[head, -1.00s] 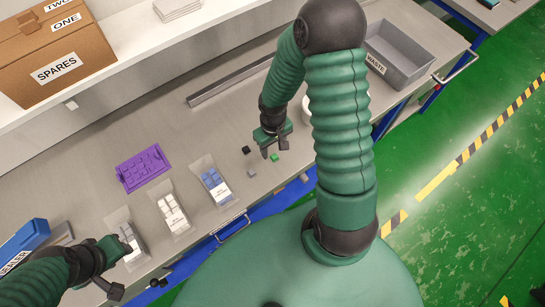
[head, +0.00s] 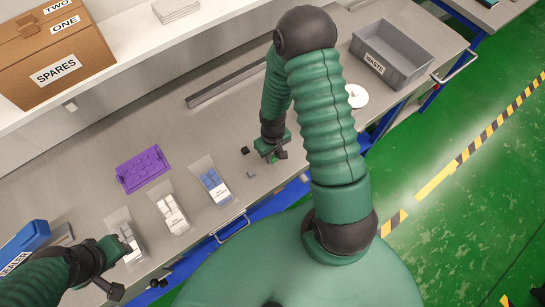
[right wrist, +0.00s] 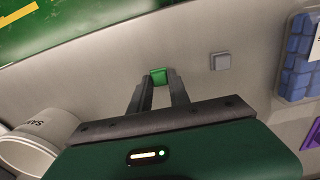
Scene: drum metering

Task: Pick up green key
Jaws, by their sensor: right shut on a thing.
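The green key (right wrist: 158,76) is a small green cube. In the right wrist view it sits between the fingertips of my right gripper (right wrist: 160,86), which is shut on it. In the head view my right gripper (head: 271,158) is low at the table top, and the key is mostly hidden by its fingers. I cannot tell whether the key still touches the table. My left gripper (head: 118,268) is at the lower left, beside a clear bag of grey keys (head: 126,236); its jaws are too unclear to read.
A grey key (head: 251,173) and a black key (head: 245,151) lie close to my right gripper. Bags of white keys (head: 172,212) and blue keys (head: 213,183), a purple tray (head: 142,169) and a grey waste bin (head: 393,53) are on the table. A white round container (head: 357,96) stands right.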

